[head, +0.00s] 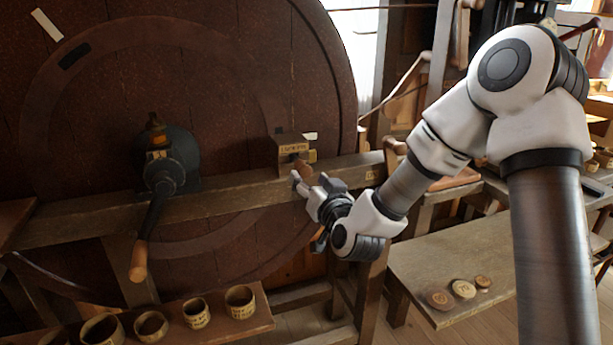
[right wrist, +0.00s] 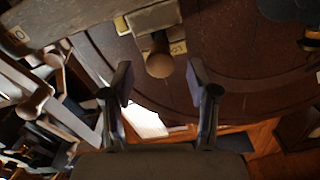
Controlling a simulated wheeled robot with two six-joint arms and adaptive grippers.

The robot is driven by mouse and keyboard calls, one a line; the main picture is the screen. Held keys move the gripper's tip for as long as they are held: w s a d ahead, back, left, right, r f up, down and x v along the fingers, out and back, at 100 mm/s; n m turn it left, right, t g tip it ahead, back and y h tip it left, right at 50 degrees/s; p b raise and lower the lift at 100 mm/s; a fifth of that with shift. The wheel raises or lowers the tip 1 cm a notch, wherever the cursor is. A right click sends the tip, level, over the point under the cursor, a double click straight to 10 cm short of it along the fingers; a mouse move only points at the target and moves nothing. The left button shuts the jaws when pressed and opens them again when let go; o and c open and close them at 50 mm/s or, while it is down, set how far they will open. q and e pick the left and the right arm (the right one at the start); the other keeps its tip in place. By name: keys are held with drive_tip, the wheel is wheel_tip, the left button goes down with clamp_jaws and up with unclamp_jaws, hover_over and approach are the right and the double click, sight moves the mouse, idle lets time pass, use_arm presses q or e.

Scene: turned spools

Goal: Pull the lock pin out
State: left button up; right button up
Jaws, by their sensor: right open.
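The lock pin (head: 302,168) has a rounded wooden knob and sticks out of a small labelled block (head: 286,146) on the wooden beam. In the right wrist view its knob (right wrist: 159,62) faces the camera, just ahead of and between the fingertips. My right gripper (head: 307,184) is open and empty right at the knob. In the right wrist view its two dark fingers (right wrist: 159,82) stand apart, with a gap on each side of the knob. My left gripper is out of view.
A big dark wooden wheel (head: 110,95) stands behind the beam (head: 225,203). A crank (head: 155,215) with a wooden handle hangs at the left. Several wooden cups stand on a low shelf (head: 262,318). A bench (head: 415,262) with wooden discs is at the right.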

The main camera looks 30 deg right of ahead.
drive_tip(key=v, duration=0.4)
drive_tip(key=shift+s, duration=0.4)
drive_tip(key=shift+c, duration=0.3)
